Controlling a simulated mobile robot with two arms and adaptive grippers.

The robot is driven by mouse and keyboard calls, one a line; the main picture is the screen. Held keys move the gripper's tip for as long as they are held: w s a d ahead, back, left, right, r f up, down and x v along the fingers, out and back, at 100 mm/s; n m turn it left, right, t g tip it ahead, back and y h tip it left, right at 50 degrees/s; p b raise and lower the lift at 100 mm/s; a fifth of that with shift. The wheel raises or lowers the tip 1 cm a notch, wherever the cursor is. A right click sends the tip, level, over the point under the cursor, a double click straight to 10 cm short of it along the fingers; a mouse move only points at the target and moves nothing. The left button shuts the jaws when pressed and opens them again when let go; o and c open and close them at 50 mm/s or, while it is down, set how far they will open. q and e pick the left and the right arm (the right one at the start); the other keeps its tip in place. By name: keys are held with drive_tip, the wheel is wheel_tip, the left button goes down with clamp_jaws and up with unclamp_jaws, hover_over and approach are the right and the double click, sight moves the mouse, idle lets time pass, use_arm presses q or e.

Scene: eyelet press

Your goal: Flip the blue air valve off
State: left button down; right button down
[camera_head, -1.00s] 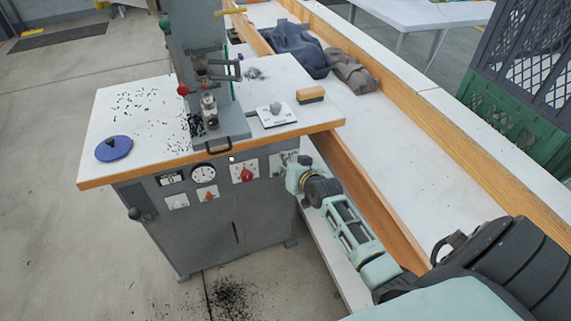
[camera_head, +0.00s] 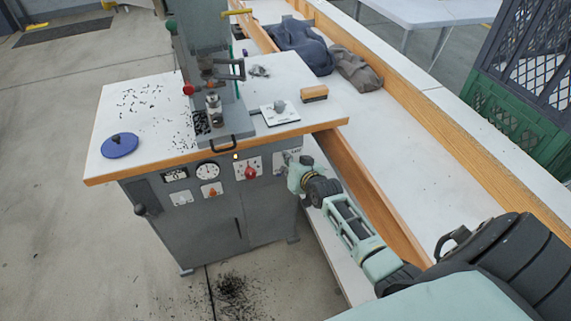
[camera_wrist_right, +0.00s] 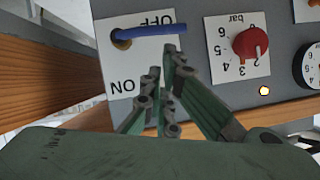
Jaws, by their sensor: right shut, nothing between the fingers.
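The blue air valve lever (camera_wrist_right: 150,32) is on a white plate (camera_wrist_right: 140,60) marked OFF and ON, upside down in the right wrist view. The lever lies nearly level from its brass pivot (camera_wrist_right: 121,40) at the left, across the OFF lettering. My right gripper (camera_wrist_right: 164,66) is shut and empty, its fingertips in front of the plate on the lever's ON side in the picture. I cannot tell whether they touch the plate. In the head view my right gripper (camera_head: 291,170) is at the panel's right end and mostly hides the valve. My left gripper is not in view.
The grey press cabinet (camera_head: 215,225) carries a red regulator knob (camera_wrist_right: 250,43), a gauge (camera_head: 207,170) and a lit amber lamp (camera_wrist_right: 264,91). A wooden-edged bench (camera_head: 420,170) runs along the right. A brush (camera_head: 314,93) and blue lid (camera_head: 119,145) rest on the tabletop.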

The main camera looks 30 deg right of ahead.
drive_tip(key=v, duration=1.2)
